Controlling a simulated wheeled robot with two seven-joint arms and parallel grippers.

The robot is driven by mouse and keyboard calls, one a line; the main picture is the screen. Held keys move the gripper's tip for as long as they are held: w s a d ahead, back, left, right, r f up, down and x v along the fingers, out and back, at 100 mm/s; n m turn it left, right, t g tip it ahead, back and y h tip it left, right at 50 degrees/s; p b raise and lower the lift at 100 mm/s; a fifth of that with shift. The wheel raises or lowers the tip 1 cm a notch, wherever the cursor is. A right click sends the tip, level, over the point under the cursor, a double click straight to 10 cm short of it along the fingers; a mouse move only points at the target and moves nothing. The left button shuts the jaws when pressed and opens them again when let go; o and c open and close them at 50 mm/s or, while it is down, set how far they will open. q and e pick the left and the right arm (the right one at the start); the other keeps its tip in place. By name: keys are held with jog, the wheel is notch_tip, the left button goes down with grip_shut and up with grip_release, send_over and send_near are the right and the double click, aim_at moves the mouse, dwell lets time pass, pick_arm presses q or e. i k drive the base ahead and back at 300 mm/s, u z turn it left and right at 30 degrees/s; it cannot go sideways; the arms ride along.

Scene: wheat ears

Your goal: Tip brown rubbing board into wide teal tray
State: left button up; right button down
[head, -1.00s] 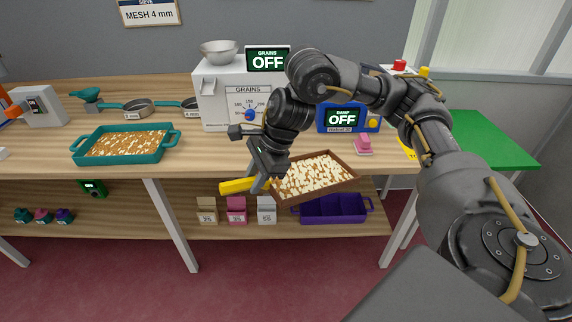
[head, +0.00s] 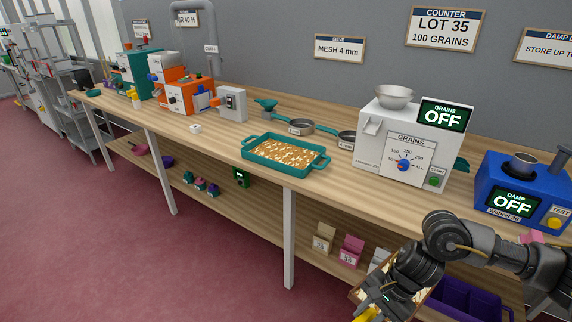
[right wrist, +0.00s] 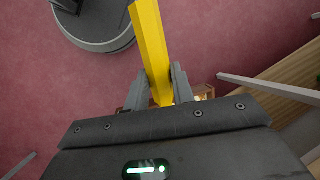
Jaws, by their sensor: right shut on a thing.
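The wide teal tray (head: 277,167) stands on the bench in the middle of the head view, with wheat grains and chaff in it. My right gripper (head: 376,302) is at the bottom right of the head view, in front of the bench, shut on the yellow handle (head: 366,314) of the brown rubbing board (head: 358,296). The arm hides most of the board, so its load is hard to judge. In the right wrist view the yellow handle (right wrist: 150,45) runs between the fingers (right wrist: 162,88), with a little of the board behind. My left gripper is out of view.
A white grain counter (head: 400,140) with a metal bowl and a blue damp meter (head: 520,190) stand right of the tray. Sieves (head: 298,127) lie behind it. Small boxes (head: 350,250) and a purple crate (head: 460,300) are on the lower shelf. Bench front left of the tray is fairly clear.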

aim_at(296, 157)
jog(key=u, duration=0.35)
jog(key=k, duration=0.45)
jog(key=u, duration=1)
jog(key=k, duration=0.9)
jog(key=u, duration=0.65)
jog(key=i, duration=2.15)
jog(key=z, duration=0.25)
jog(key=i, duration=1.5)
jog(key=z, duration=0.55)
jog(key=i, duration=1.5)
jog(key=z, duration=1.55)
jog(key=i, duration=0.8)
jog(key=z, duration=1.2)
jog(key=i, duration=0.45)
jog(key=z, duration=0.25)
